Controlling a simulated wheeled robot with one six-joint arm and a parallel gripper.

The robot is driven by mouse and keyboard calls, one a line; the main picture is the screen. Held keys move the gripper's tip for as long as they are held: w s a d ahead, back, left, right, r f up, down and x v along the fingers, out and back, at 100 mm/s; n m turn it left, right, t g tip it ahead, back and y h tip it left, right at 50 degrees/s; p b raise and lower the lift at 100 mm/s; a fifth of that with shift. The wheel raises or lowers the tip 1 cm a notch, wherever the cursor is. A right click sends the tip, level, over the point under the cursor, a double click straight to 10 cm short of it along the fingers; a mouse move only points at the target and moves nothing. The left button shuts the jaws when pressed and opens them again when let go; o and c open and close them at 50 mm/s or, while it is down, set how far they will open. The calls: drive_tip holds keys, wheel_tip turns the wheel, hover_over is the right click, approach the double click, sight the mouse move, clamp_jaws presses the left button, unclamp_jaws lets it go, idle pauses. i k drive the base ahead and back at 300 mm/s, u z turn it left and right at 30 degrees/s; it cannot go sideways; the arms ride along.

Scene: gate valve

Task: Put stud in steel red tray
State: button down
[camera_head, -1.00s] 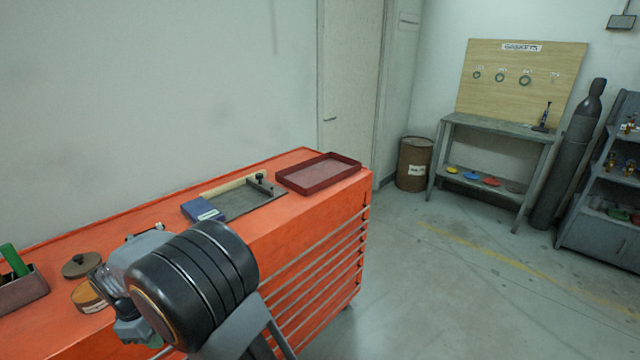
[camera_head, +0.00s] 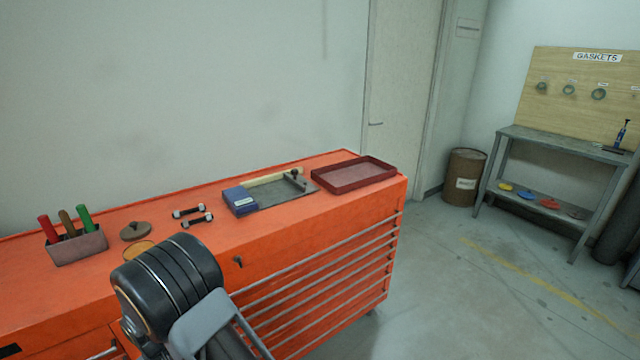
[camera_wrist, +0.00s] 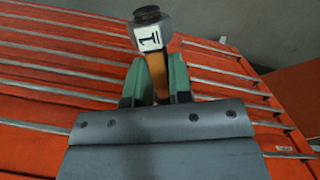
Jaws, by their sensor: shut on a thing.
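In the wrist view, my gripper (camera_wrist: 156,85) is shut on a stud (camera_wrist: 151,35), which has an orange-brown shaft, a grey nut with a white "1" label and a dark end. The stud's lower part is hidden between the green fingers. Orange drawer fronts lie behind it. The dark red, shallow, rectangular tray (camera_head: 354,187) lies empty at the right end of the orange chest's top.
On the orange chest (camera_head: 290,222) lie two more studs (camera_head: 187,211) with dark ends, a blue box (camera_head: 240,201) by a grey plate (camera_head: 281,192), a brown disc (camera_head: 136,231) and a bin of coloured handles (camera_head: 77,246).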

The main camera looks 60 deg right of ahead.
sight(364, 173)
drive_tip(key=u, duration=2.15)
drive_tip(key=k, duration=2.45)
drive_tip(key=z, duration=0.85)
